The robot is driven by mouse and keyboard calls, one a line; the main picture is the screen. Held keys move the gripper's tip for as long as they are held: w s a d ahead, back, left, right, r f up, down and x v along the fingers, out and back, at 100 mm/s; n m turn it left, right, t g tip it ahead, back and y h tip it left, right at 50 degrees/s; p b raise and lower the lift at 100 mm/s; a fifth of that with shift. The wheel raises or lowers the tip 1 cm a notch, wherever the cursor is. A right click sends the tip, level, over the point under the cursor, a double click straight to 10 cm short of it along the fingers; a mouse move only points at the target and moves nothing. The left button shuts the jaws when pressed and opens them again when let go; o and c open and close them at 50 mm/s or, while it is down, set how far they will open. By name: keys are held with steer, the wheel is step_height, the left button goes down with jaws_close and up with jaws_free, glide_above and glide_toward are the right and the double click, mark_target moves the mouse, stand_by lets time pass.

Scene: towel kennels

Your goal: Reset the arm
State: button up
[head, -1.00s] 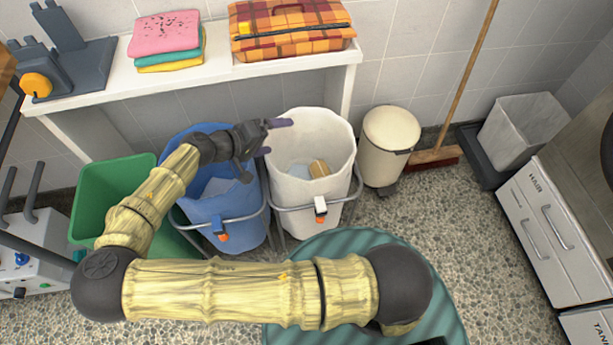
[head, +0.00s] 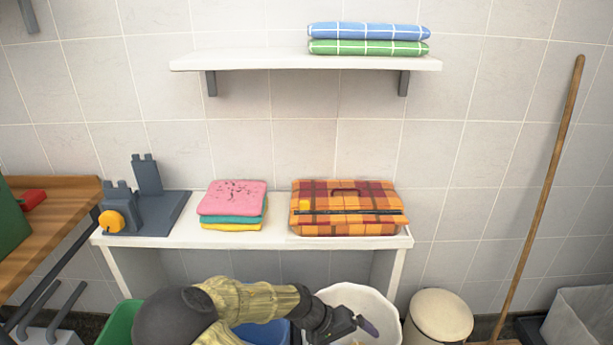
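My arm shows at the bottom of the head view, with a dark elbow and a pale wood-like link. My gripper (head: 366,326) is at its end, over the white bin (head: 384,310). A dark purple fingertip sticks out to the right. I cannot tell whether the fingers are apart or closed, and no held object shows. The blue bin (head: 272,334) is mostly hidden behind my arm, and the green bin (head: 120,325) is at the lower left.
A white bench (head: 265,236) holds folded towels (head: 232,203), a plaid bag (head: 346,210) and a dark grey device (head: 148,210). A wall shelf (head: 300,61) above holds blue and green towels (head: 368,40). A cream bin (head: 440,316) and a broom (head: 540,200) stand at right.

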steer(key=s+d+r+t+y, duration=0.1)
steer(key=s+d+r+y, duration=0.1)
steer(key=s+r+y, duration=0.35)
steer(key=s+d+r+t+y, duration=0.1)
steer(key=s+d+r+y, duration=0.2)
steer(key=r, duration=0.6)
step_height(320, 180, up, 21)
steer(key=p, duration=2)
steer(key=shift+s+f+m+p, duration=0.15)
steer(key=shift+m+p, duration=0.15)
steer(key=shift+p, duration=0.05)
steer(key=shift+a+h, duration=0.1)
steer(key=shift+h, duration=0.15)
